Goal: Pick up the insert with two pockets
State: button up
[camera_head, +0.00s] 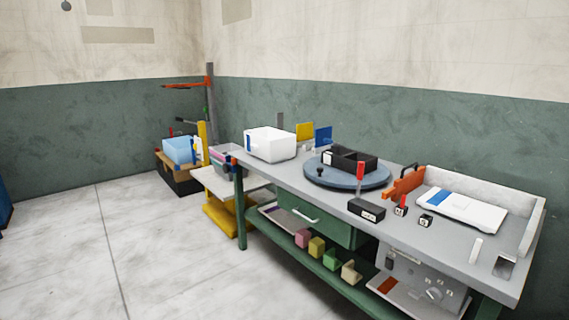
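A black open-topped insert (347,170) sits on a round blue turntable (316,176) near the middle of the workbench (400,225). A divider seems to split it into two pockets, though the view is too small to be sure. A smaller black block (366,211) with a pale label and an upright red part lies on the bench in front of the turntable. My gripper is not in view.
A white box (270,144) stands at the bench's left end. A white panel with a blue stripe (462,210) lies at the right, by a raised rim. Several coloured blocks (317,246) sit on the lower shelf. The floor (120,250) at left is clear.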

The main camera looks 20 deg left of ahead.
aim_at(346, 159)
jog(key=u, duration=0.45)
jog(key=i+j+z, duration=0.15)
jog(key=i+j, duration=0.15)
jog(key=i+j+z, duration=0.15)
jog(key=i+j, duration=0.2)
jog(key=i+j+z, duration=0.15)
jog(key=i+j, duration=0.15)
jog(key=i+j+z, duration=0.1)
jog(key=i+j, duration=0.2)
jog(key=j, duration=0.2)
jog(key=i+j+z, duration=0.15)
jog(key=j, duration=0.25)
jog(key=i+j+z, duration=0.15)
jog(key=i+j, duration=0.2)
jog(key=i+j+z, duration=0.15)
jog(key=j, duration=0.45)
jog(key=i+j+z, duration=0.15)
jog(key=j, duration=0.4)
jog(key=i+l, duration=0.05)
jog(key=i, duration=0.05)
